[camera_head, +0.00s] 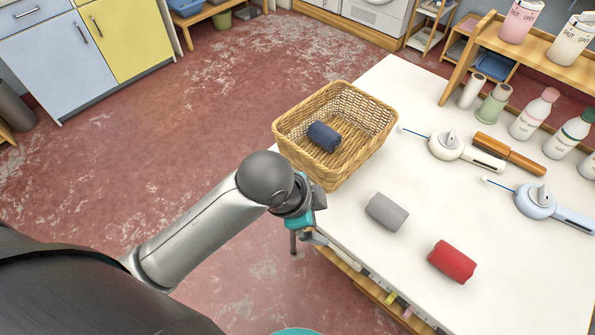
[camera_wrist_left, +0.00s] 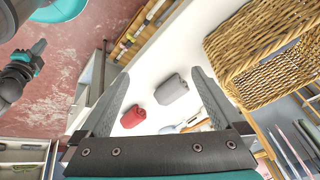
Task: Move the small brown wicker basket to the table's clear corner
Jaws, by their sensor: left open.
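The brown wicker basket (camera_head: 343,172) stands at the left edge of the white table (camera_head: 485,215), with a dark blue roll (camera_head: 324,137) inside it. My left gripper (camera_head: 308,234) is by the table's left edge, nearer than the basket and apart from it. The basket (camera_wrist_left: 282,78) fills the upper right of that view, outside the fingers.
A grey roll (camera_head: 387,212) and a red roll (camera_head: 452,262) lie on the table in front of the basket. Bare tabletop shows behind the basket and at the front.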

